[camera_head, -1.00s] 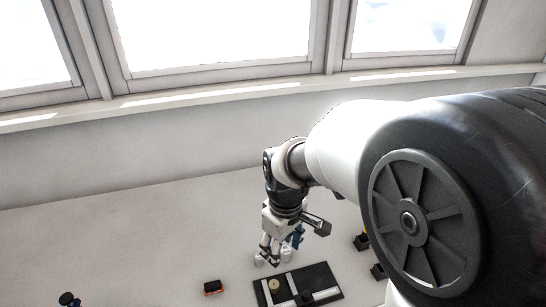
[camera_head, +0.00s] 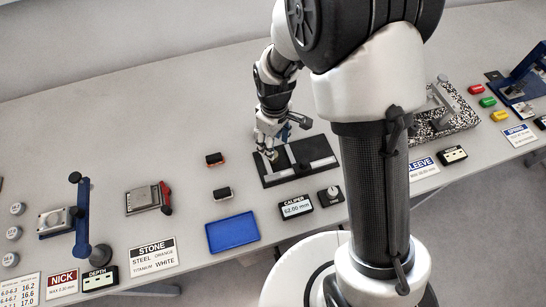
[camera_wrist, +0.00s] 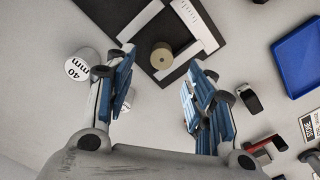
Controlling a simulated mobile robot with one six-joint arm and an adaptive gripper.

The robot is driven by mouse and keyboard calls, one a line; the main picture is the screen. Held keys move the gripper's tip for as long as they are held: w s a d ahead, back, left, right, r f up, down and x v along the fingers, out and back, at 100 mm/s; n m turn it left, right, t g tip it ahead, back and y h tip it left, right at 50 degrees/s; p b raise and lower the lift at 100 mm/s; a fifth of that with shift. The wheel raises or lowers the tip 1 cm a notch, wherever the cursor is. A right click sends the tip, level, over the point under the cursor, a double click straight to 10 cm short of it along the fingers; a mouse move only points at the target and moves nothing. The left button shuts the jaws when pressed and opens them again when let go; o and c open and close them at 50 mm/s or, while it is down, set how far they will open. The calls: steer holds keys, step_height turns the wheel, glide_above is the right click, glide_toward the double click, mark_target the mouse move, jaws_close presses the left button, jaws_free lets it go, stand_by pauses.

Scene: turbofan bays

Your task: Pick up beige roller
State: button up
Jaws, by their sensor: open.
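The beige roller (camera_wrist: 162,56) sits on a black board (camera_wrist: 119,49) with white strips, in the upper middle of the wrist view. In the head view the roller is hidden behind my gripper or too small to tell, while the black board (camera_head: 326,172) shows below and right of the gripper. My gripper (camera_wrist: 160,80) is open and empty, its blue-padded fingers apart on either side below the roller in the wrist view. In the head view my gripper (camera_head: 270,156) hangs over the board's left edge.
A white cylinder marked 40 mm (camera_wrist: 80,66) stands left of my gripper. A blue tray (camera_head: 232,232) and a caliper display (camera_head: 296,207) lie in front of the board. Small dark blocks (camera_head: 214,159) lie to its left. Signs and a blue stand (camera_head: 82,215) are further left.

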step_height(320, 180, down, 5)
steer(key=shift+a+f+b, duration=0.15)
steer(key=shift+f+b, duration=0.05)
steer(key=shift+b, duration=0.75)
steer(key=shift+c, duration=0.4)
jaws_close()
